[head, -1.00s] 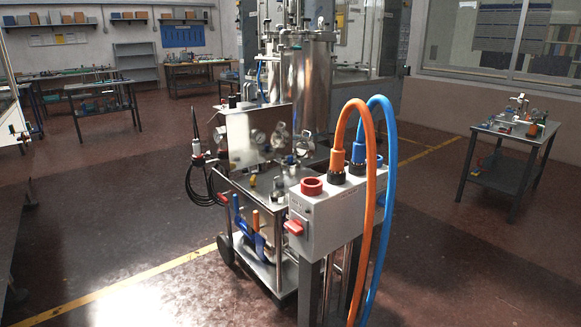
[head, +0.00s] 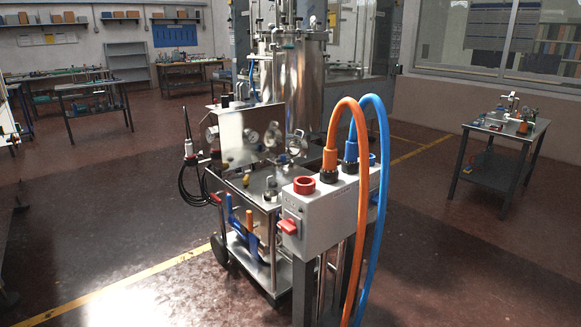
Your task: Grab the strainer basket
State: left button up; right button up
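I cannot make out a strainer basket for certain in the head view. A steel process trolley (head: 255,272) stands in the middle, with a tall shiny tank (head: 297,85) behind its upright steel panel (head: 240,135). Small valves and fittings, too small to tell apart, sit on the trolley's upper deck. Blue and orange-handled tools (head: 243,232) show at its lower level. Neither of my grippers is in view.
A grey control box (head: 318,218) with a red knob stands at the trolley's near right. An orange hose (head: 364,190) and a blue hose (head: 385,150) loop from it to the floor. A side table (head: 505,133) with small parts stands right. The floor at front left is mostly clear.

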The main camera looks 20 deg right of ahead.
aim_at(282, 161)
jog(key=i+z, duration=0.1)
jog(key=z, duration=0.95)
jog(key=i+j+z, duration=0.15)
jog(key=z, duration=0.2)
jog(key=i+j+z, duration=0.1)
jog(key=j+z, duration=0.3)
jog(key=i+j+z, duration=0.2)
jog(key=j, duration=0.3)
jog(key=j+z, duration=0.2)
jog(key=j, duration=0.25)
jog(key=i+j+z, duration=0.2)
jog(key=j, duration=0.35)
jog(key=j+z, duration=0.1)
jog(key=j, duration=1.4)
